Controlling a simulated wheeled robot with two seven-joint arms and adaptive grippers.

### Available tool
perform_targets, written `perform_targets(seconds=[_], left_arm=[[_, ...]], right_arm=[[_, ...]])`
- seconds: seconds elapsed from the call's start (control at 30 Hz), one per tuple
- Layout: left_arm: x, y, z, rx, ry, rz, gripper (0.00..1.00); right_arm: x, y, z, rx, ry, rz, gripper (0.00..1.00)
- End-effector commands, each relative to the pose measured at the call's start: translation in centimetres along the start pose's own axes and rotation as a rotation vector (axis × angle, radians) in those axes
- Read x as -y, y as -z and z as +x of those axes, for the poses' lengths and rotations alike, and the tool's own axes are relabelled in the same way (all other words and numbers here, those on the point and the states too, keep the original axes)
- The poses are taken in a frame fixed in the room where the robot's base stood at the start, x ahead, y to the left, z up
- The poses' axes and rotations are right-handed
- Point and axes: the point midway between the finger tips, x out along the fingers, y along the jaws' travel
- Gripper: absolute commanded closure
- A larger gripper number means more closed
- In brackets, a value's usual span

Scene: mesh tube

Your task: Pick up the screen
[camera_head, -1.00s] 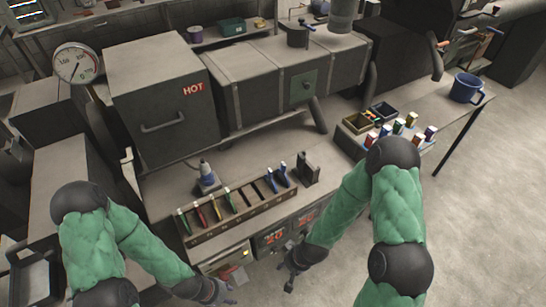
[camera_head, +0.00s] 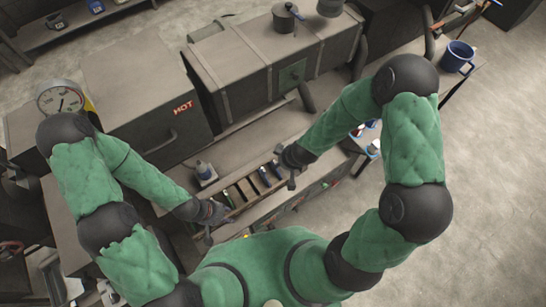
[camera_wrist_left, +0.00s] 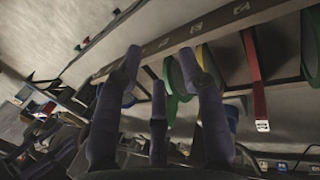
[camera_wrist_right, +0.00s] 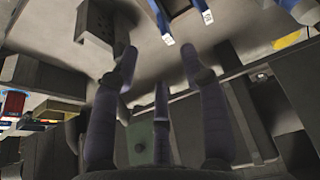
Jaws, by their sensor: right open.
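I cannot make out a screen for certain in any view. My left gripper (camera_head: 208,232) is over the left end of the slotted tool rack (camera_head: 232,208) on the bench. In the left wrist view its fingers (camera_wrist_left: 160,65) are apart, with a green-handled tool (camera_wrist_left: 176,82) just beyond them and a red one (camera_wrist_left: 254,85) to the right. I cannot tell whether it touches the green one. My right gripper (camera_head: 292,178) is open near the rack's right end. In the right wrist view its fingers (camera_wrist_right: 158,60) are spread and empty, below blue tool ends (camera_wrist_right: 202,12).
A grey box marked HOT (camera_head: 140,95) and a long dark trunk (camera_head: 265,60) stand behind the rack. A small bottle-like object (camera_head: 205,172) stands close behind it. A blue mug (camera_head: 458,55) is at the far right.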

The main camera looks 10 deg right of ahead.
Motion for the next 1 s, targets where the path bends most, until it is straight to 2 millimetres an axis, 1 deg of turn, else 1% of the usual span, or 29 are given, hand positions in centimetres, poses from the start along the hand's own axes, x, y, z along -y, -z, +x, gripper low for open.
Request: perform_targets(seconds=[0.07, 0.17, 0.3, 0.4, 0.67, 0.9, 1.0], left_arm=[[-0.1, -0.1, -0.2, 0.001, 0.0, 0.0, 0.6], [0.0, -0.1, 0.1, 0.002, 0.0, 0.0, 0.6], [0.2, -0.1, 0.5, 0.002, 0.0, 0.0, 0.6], [0.2, -0.1, 0.6, 0.002, 0.0, 0.0, 0.6], [0.2, 0.0, 0.5, 0.001, 0.0, 0.0, 0.6], [0.1, 0.0, 0.3, 0.001, 0.0, 0.0, 0.6], [0.1, 0.0, 0.4, 0.001, 0.0, 0.0, 0.6]], right_arm=[[0.0, 0.1, 0.0, 0.0, -0.001, -0.004, 0.55], [0.0, 0.1, 1.2, 0.0, -0.002, -0.006, 0.55], [0.0, 0.1, 3.5, 0.001, -0.001, -0.006, 0.55], [0.0, 0.1, 4.6, 0.0, -0.001, -0.006, 0.55], [0.1, 0.2, 6.1, -0.001, -0.002, -0.005, 0.55], [0.3, 0.3, 9.1, 0.0, -0.001, -0.004, 0.55], [0.3, 0.3, 10.0, 0.0, -0.002, -0.003, 0.55]])
